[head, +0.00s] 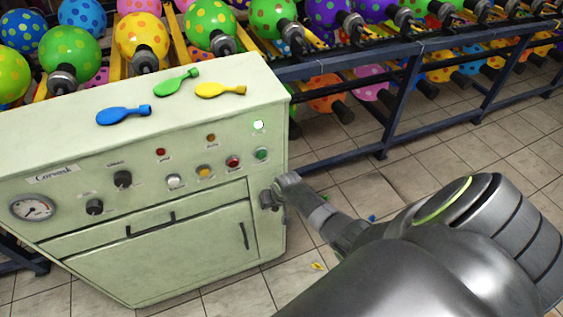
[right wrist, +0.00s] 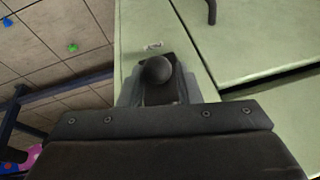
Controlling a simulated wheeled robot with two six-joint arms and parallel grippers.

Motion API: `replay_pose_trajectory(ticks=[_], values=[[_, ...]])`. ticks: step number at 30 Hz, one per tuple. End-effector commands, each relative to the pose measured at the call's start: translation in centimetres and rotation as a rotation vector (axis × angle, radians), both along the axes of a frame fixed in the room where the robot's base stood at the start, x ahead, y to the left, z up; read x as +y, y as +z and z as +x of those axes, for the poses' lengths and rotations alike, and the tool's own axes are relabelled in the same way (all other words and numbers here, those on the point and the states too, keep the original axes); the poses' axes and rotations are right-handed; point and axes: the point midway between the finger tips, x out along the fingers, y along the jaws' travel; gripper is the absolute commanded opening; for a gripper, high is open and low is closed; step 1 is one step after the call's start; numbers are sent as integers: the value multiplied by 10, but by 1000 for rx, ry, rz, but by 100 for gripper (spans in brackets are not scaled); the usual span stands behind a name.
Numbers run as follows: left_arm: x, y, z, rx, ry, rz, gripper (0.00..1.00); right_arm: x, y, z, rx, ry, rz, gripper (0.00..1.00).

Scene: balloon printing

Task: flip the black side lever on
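The black side lever (head: 266,199) sits on the right edge of the pale green machine's (head: 228,269) front, below the round buttons. In the right wrist view the lever's round black knob (right wrist: 155,70) stands in front of a dark mount. My right gripper (head: 283,189) is at the lever from the right. In the right wrist view its fingers (right wrist: 158,90) stand apart on either side of the lever, with some space beside the knob. The gripper hides part of the lever in the head view. My left gripper is out of view.
Blue (head: 123,115), green (head: 176,81) and yellow (head: 220,90) flat balloons lie on the machine's top. Behind is a dark rack (head: 400,105) with many dotted balloons. The tiled floor (head: 350,185) is open right of the machine, with small scraps on it.

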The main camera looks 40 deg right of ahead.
Motion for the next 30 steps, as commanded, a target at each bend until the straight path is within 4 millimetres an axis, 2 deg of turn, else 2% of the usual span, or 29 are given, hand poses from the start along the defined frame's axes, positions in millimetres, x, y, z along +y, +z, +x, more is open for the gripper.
replay_pose_trajectory(ticks=[1, 13, 24, 30], values=[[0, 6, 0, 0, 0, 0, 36, -1, 10, -3, -3, 0, -1, 30], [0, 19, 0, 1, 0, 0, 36, -2, 64, -24, -1, 0, 0, 30], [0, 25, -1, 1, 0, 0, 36, -3, 116, -45, 2, 0, 2, 30], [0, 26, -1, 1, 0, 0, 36, -4, 136, -52, 2, -1, 1, 30]])
